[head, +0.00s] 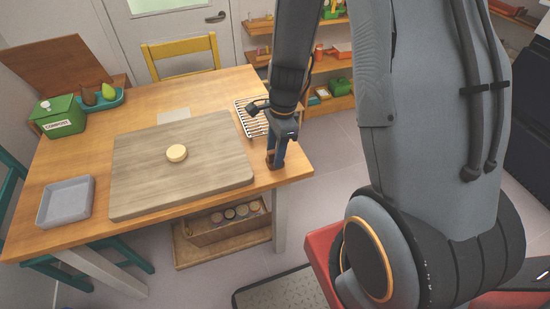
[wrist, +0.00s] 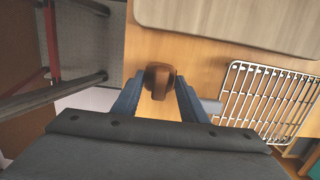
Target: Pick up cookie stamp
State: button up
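A small brown wooden piece, which looks like the cookie stamp (wrist: 159,79), stands on the bare table top between my fingertips in the wrist view. My gripper (wrist: 160,84) is open, with one blue finger on each side of the stamp and a narrow gap beside it. In the head view my gripper (head: 275,160) points down at the table's right end, just right of the board. There the fingers mostly hide the stamp. I cannot tell whether either finger touches it.
A wooden board (head: 210,182) with a pale round disc (head: 177,153) lies left of my gripper. A wire rack (head: 250,118) is behind it; the table edge is close. Farther left are a grey tray (head: 66,202), a green compost box (head: 60,116) and a teal dish (head: 110,101).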

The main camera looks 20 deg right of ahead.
grip_shut()
jog(key=shift+r, duration=0.1)
jog(key=shift+r, duration=4.95)
jog(key=c, duration=0.9)
grip_release()
